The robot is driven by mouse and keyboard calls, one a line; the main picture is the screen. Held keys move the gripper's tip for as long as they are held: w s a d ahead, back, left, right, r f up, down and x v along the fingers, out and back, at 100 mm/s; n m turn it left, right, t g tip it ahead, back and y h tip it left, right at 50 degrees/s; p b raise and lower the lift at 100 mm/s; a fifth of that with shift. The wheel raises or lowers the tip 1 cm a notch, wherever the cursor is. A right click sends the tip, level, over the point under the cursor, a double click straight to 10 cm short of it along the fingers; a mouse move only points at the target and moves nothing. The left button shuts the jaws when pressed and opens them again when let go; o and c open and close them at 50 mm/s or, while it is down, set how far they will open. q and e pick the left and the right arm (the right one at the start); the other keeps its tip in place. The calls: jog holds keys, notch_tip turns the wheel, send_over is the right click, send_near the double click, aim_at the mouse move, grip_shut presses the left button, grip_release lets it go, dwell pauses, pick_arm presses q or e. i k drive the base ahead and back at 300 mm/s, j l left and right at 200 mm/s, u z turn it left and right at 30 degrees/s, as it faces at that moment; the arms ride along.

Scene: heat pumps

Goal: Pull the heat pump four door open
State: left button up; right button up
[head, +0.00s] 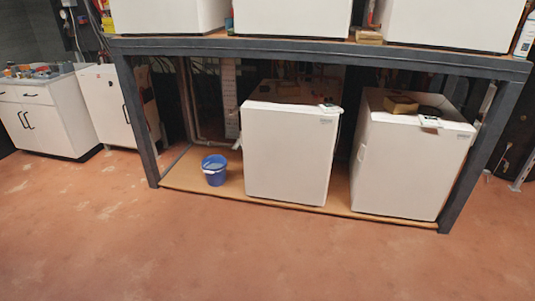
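Several white box-shaped heat pumps stand on a dark metal rack. On the lower shelf are a middle unit (289,155) and a right unit (411,165), both upright with their front faces towards me. The upper shelf holds a left unit (168,15), a middle unit (292,17) and a right unit (450,22), all cut off by the top edge of the view. I cannot tell which one is number four. No door stands visibly open. Neither of my grippers is in the head view.
A blue bucket (214,170) stands on the lower shelf, left of the middle unit. A small box (401,104) lies on the lower right unit. White cabinets (42,115) stand at the left. The reddish floor (220,250) before the rack is clear.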

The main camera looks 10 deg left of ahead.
aim_at(288, 156)
jog(key=i+j, duration=0.25)
jog(key=i, duration=0.25)
jog(key=i+j, duration=0.3)
jog(key=i, duration=0.25)
